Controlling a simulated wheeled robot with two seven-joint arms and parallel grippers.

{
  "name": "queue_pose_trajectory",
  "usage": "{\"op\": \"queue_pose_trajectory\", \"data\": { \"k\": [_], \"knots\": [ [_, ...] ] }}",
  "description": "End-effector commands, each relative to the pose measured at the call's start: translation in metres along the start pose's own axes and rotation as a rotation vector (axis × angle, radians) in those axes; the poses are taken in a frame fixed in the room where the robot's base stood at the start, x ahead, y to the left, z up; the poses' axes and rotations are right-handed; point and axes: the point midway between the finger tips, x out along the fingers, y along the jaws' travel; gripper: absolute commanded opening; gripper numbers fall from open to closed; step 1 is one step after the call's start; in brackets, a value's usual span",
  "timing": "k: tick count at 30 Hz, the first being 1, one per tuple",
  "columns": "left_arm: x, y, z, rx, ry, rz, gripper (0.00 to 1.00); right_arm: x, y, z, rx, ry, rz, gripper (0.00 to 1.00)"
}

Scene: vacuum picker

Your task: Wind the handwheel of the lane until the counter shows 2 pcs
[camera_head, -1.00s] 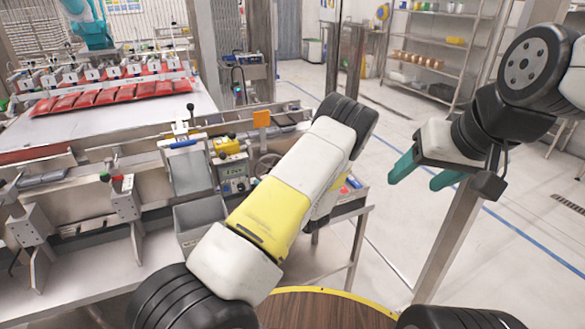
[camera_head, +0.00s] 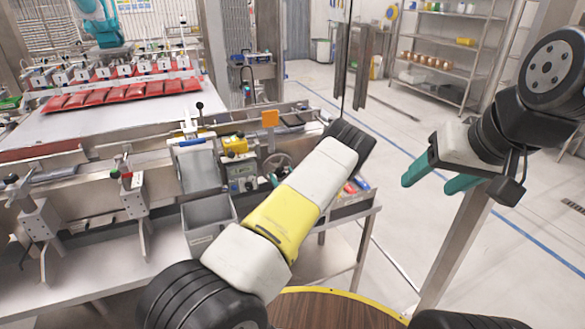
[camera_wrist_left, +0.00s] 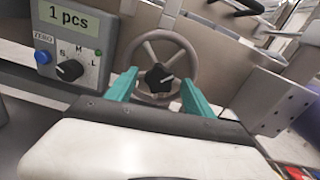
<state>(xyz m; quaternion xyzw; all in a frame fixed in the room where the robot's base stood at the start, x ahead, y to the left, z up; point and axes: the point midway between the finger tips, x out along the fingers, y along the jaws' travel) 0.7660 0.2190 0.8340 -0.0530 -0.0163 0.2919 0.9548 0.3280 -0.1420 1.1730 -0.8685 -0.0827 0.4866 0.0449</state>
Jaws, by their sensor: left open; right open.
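The handwheel (camera_head: 276,163) is a grey spoked wheel on the front of the bench machine. In the left wrist view the handwheel (camera_wrist_left: 188,58) has a black star-shaped knob (camera_wrist_left: 158,78) at its middle. The counter box (camera_wrist_left: 72,40) left of it reads "1 pcs"; it also shows in the head view (camera_head: 240,171), too small to read. My left gripper (camera_wrist_left: 159,82) is open, its teal fingers on either side of the knob in the picture; contact cannot be told. My right gripper (camera_head: 427,186) is open and empty, off to the right.
A grey bin (camera_head: 208,222) stands on the bench left of my left arm. A dial with S, M, L marks (camera_wrist_left: 69,70) and a blue button sit on the counter box. A metal bracket (camera_wrist_left: 272,105) stands right of the wheel.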

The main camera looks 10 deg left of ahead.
Motion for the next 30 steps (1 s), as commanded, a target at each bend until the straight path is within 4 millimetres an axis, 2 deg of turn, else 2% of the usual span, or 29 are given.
{"op": "queue_pose_trajectory", "data": {
  "k": [5, 14, 23, 30],
  "knots": [
    [-0.0001, 0.0003, -0.0001, 0.000, 0.000, 0.000, 0.59, 0.0000, 0.0000, 0.0000, 0.000, 0.000, 0.000, 0.61],
    [-0.0003, 0.0003, -0.0001, 0.000, 0.000, 0.001, 0.00, 0.0000, 0.0000, 0.0000, 0.000, 0.000, 0.000, 0.61],
    [-0.0005, 0.0003, -0.0003, 0.039, 0.001, 0.000, 0.00, 0.0000, 0.0000, 0.0000, 0.000, 0.000, 0.000, 0.61],
    [-0.0007, 0.0001, -0.0004, 0.178, 0.000, 0.000, 0.00, 0.0000, 0.0000, 0.0000, 0.000, 0.000, 0.000, 0.61]
  ]
}}
